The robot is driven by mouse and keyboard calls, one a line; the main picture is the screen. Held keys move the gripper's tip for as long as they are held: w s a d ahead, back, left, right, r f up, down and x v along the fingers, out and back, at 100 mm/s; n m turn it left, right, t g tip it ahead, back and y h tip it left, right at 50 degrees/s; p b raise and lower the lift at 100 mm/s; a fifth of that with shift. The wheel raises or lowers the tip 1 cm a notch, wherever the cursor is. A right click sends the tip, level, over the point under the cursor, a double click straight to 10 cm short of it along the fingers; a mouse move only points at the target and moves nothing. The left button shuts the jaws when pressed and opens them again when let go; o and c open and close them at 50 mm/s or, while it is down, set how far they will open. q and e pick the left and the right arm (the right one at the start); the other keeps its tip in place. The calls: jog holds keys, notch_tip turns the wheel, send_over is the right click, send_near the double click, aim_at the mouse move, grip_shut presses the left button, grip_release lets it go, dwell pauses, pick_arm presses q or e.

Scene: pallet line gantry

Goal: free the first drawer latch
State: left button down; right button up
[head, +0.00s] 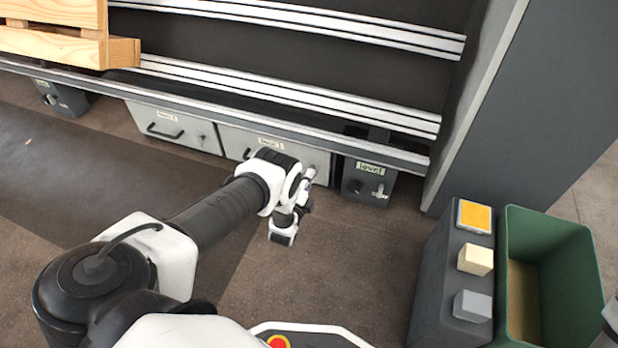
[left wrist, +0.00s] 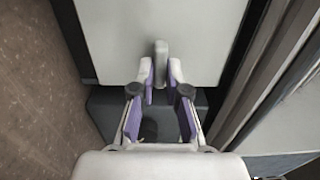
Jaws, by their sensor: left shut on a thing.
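A small grey latch (left wrist: 160,50) stands out from a pale drawer front in the left wrist view. My left gripper (left wrist: 161,72) has its two purple-padded fingers on either side of the latch, shut on it. In the head view my left gripper (head: 309,178) is at the right end of the right-hand drawer (head: 236,141), and the arm and gripper hide part of that drawer and the latch. The left-hand drawer (head: 160,117) has a black handle and a small latch at its right side.
A dark box (head: 351,181) with a label and knobs stands right of the drawers. A rail (head: 200,105) runs above them. Wooden slats (head: 60,42) are at top left. A button console (head: 432,290) and green bin (head: 575,265) stand at right. Brown floor lies open in front.

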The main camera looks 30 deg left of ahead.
pick_arm(q)
jog(key=c, duration=1.2)
grip_release()
jog(key=v, duration=1.2)
jog(key=shift+f, duration=0.1)
